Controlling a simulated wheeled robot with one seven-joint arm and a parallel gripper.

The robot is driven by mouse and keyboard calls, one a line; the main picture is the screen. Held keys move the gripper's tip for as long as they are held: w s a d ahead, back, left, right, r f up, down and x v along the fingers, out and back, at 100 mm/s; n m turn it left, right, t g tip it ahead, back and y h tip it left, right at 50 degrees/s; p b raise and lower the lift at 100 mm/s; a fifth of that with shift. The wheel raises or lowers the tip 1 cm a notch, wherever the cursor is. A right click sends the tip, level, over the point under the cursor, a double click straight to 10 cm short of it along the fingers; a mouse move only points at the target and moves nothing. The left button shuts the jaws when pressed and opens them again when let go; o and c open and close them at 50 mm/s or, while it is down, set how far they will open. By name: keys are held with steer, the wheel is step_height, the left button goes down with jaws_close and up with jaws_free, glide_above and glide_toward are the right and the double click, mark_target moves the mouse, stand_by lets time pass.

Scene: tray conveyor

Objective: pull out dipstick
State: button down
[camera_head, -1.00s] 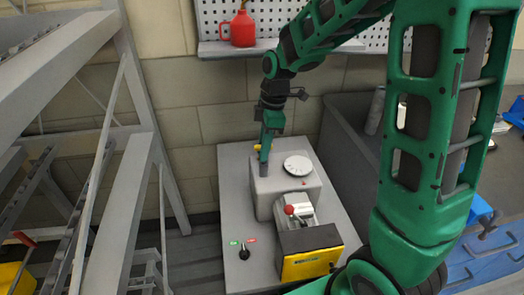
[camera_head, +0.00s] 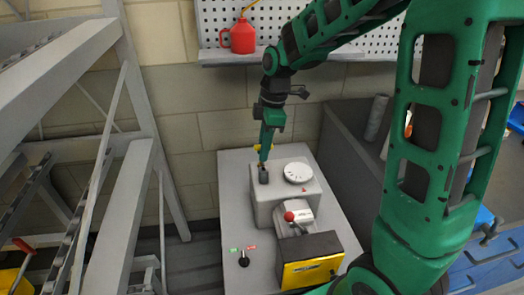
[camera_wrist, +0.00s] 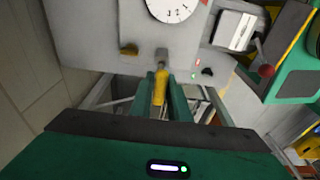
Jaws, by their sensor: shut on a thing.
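My gripper (camera_head: 263,160) points down at the left rear of the light grey machine block (camera_head: 290,208), beside the white dial. In the wrist view its green fingers (camera_wrist: 161,80) are closed around the dipstick's yellow handle (camera_wrist: 159,88). The handle lines up with a short grey tube (camera_wrist: 162,56) on the block. The tube also shows as a dark grey stub (camera_head: 264,175) just below the fingers in the head view. I cannot tell how much of the dipstick is inside the tube.
A white dial (camera_head: 298,172) is on the block top, and a small yellow-brown knob (camera_wrist: 129,49) sits close to the tube. In front are a red-knobbed lever (camera_head: 289,216), a yellow-fronted box (camera_head: 310,268) and a black switch (camera_head: 244,259). A red oil can (camera_head: 243,33) stands on the shelf behind.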

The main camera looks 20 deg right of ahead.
steer(key=shift+r, duration=0.65)
steer(key=shift+r, duration=1.95)
